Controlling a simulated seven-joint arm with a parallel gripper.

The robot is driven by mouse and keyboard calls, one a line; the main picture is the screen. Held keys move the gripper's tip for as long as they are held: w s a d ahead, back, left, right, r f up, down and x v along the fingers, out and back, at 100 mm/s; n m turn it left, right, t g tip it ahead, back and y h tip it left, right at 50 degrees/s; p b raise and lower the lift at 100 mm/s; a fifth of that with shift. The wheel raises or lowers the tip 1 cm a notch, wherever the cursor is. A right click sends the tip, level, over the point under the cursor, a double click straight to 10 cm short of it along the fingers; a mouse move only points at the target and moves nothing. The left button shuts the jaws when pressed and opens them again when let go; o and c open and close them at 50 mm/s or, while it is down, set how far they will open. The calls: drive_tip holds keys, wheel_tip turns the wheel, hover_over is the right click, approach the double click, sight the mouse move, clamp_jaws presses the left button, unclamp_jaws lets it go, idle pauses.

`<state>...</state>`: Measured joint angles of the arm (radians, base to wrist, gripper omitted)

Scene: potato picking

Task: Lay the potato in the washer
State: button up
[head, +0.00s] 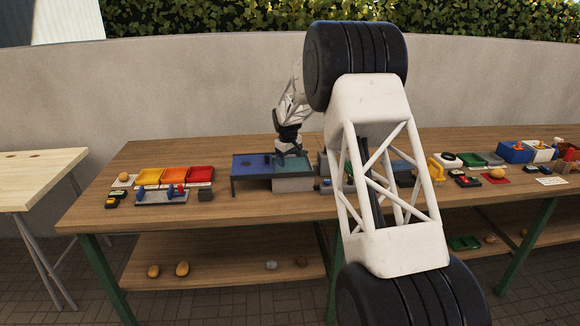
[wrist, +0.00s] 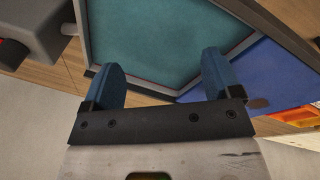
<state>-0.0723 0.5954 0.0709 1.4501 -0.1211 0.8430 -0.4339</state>
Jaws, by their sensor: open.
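My gripper (head: 290,155) hangs over a low blue and teal station in the middle of the table. In the wrist view its two blue fingers (wrist: 162,70) are spread apart with nothing between them. Below them are a teal panel (wrist: 160,30) and a blue panel (wrist: 290,75). In the head view the blue panel (head: 249,164) is left of the gripper; I cannot tell whether this station is the washer. One potato (head: 124,177) sits at the table's left end and another potato (head: 497,173) lies on the right. No potato shows in the wrist view.
Yellow, orange and red trays (head: 174,175) stand left of the station. A grey block (head: 293,184) is at its front. Blue and white bins (head: 514,153) stand at right. My arm hides part of the table's middle.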

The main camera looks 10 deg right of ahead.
drive_tip(key=shift+v, duration=2.15)
drive_tip(key=shift+s, duration=0.1)
drive_tip(key=s+d+r+m, duration=0.1)
drive_tip(key=s+r, duration=0.5)
drive_tip(key=s, duration=0.5)
drive_tip(key=s+d+r+m, duration=0.15)
drive_tip(key=s+r, duration=0.35)
drive_tip(key=s, duration=0.6)
drive_tip(key=s+d+r+m, duration=0.1)
drive_tip(key=s+d+r, duration=0.1)
drive_tip(key=s+r, duration=0.65)
drive_tip(key=s+f+m, duration=0.1)
drive_tip(key=s+f, duration=0.1)
drive_tip(key=s, duration=1.2)
drive_tip(key=s+d+f+m, duration=0.1)
drive_tip(key=s+f, duration=0.2)
drive_tip(key=s, duration=1)
drive_tip(key=s+d+f+m, duration=0.1)
drive_tip(key=s+f, duration=0.2)
drive_tip(key=s, duration=1.1)
drive_tip(key=shift+s+y, duration=0.3)
drive_tip(key=shift+s, duration=0.05)
